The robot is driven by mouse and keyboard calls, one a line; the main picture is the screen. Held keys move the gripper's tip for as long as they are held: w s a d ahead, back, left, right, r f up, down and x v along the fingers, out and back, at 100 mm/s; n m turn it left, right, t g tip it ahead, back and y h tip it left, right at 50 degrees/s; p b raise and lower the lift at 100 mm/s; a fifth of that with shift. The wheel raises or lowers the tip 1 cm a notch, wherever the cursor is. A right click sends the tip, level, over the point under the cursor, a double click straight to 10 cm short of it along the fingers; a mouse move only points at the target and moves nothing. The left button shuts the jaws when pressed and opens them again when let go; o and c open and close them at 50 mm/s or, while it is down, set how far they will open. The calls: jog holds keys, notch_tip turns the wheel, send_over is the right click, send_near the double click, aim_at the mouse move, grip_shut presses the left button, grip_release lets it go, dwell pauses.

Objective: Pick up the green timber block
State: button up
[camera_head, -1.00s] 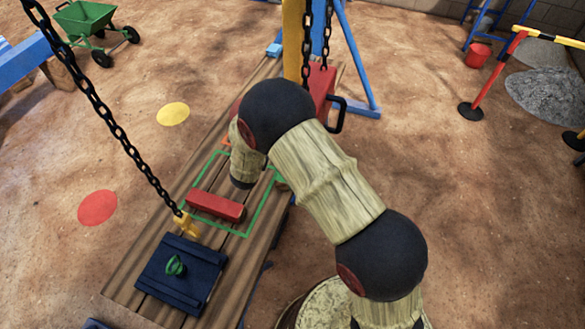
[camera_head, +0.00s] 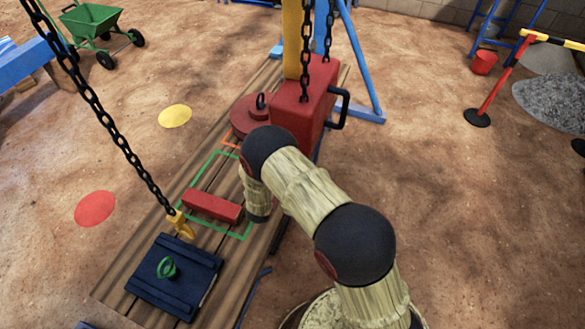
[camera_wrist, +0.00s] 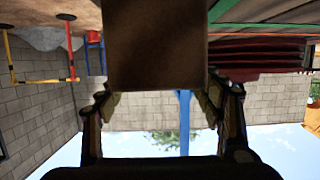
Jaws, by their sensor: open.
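I make out no green timber block in either view. A red timber block (camera_head: 212,206) lies on the plank deck (camera_head: 128,262), inside a green painted outline (camera_head: 238,236). My arm hangs just right of that block in the head view and hides my gripper there. In the wrist view my gripper (camera_wrist: 158,100) is open, with a finger at each side. A brown square-faced thing (camera_wrist: 155,45) fills the upper middle between the fingers; I cannot tell what it is.
A dark blue lidded hatch (camera_head: 172,278) with a green ring (camera_head: 166,267) is at the deck's near end. A chain with a yellow hook (camera_head: 180,224) hangs beside it. A red box (camera_head: 305,110) and a round red weight (camera_head: 255,113) stand farther back. Sandy ground lies open around.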

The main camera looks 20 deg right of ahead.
jog(key=x, duration=0.2)
jog(key=shift+w+d+f+b, duration=0.15)
jog(key=shift+w+b, duration=0.05)
jog(key=shift+b, duration=0.15)
jog(key=c, duration=1.7)
